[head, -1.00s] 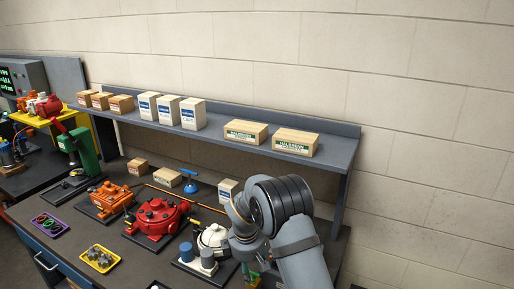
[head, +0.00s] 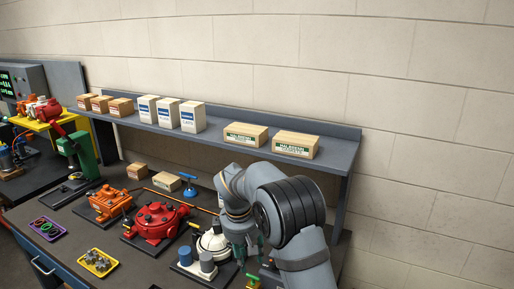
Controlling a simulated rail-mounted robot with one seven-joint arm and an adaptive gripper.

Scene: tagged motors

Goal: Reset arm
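My arm (head: 290,215) reaches in from the bottom right of the head view and bends over the right end of the bench. My gripper (head: 246,254) points down beside the white motor (head: 212,242). It is small, dark and partly covered by my own arm, so its opening does not show. The red motor (head: 157,220) and the orange motor (head: 109,201) stand on dark base plates to the left, apart from my arm.
A raised shelf (head: 225,138) with several boxes runs along the wall behind my arm. A yellow tray (head: 112,268) and a purple tray (head: 36,231) lie at the bench's front left.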

